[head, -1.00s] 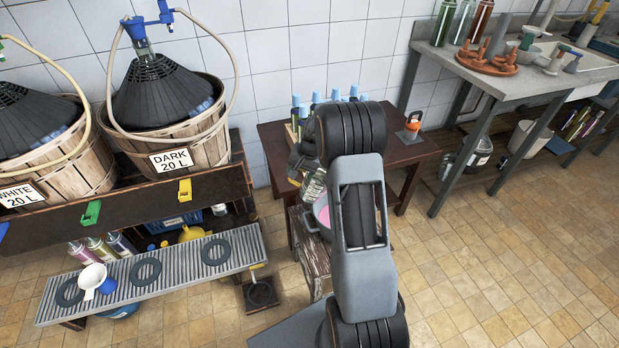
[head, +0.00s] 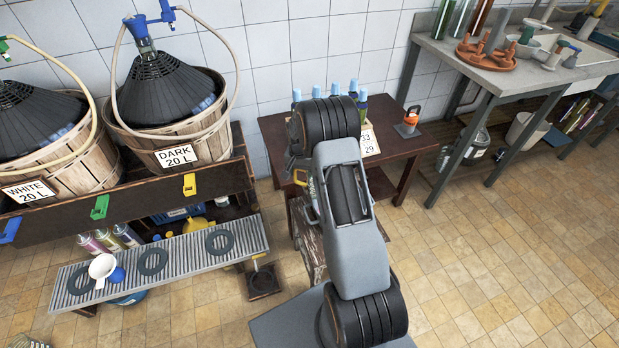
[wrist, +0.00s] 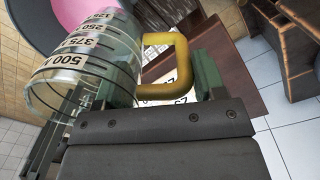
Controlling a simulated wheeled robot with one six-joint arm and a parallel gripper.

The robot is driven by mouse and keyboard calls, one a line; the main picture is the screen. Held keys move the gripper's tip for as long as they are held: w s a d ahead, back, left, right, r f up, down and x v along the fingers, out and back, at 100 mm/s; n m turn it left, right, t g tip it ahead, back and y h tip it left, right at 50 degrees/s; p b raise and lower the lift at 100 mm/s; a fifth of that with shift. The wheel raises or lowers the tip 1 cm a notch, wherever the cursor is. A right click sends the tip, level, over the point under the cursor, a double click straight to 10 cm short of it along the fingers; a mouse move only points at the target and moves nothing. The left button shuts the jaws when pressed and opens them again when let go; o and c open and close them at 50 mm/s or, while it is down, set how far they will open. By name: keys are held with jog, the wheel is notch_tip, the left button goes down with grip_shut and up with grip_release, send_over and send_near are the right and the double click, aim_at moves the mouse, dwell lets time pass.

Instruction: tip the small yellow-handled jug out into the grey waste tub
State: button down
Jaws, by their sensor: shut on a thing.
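My gripper (wrist: 167,82) is shut on the yellow handle (wrist: 178,45) of a small clear jug (wrist: 72,78) in the wrist view. The jug has black marks, with 500 nearest its wide end at lower left. It lies tilted well over in the picture; I cannot tell whether liquid is inside. A grey tub (wrist: 30,18) with pink contents shows behind and beyond the jug at the top left. In the head view my arm hides the tub and most of the gripper and jug.
A brown table (head: 392,180) holds blue-capped bottles (head: 335,92), a number card (head: 369,140) and an orange-handled item (head: 408,122). A slatted bench (head: 190,255) with dark rings and a white funnel (head: 102,267) stands left. Floor at right is clear.

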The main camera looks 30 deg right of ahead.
dwell(0.3)
jog(key=s+r, duration=0.1)
jog(key=s+a+r+p, duration=0.1)
jog(key=s, duration=0.1)
jog(key=s+a+r+p, duration=0.1)
jog(key=shift+s+a, duration=0.15)
jog(key=shift+s, duration=0.05)
dwell(0.8)
jog(key=s+a+r+n+p, duration=0.2)
jog(key=s+a+n+p, duration=0.4)
jog(key=a+n, duration=0.2)
jog(key=a, duration=0.2)
jog(key=shift+s+a+r, duration=0.2)
jog(key=shift+a+r, duration=0.2)
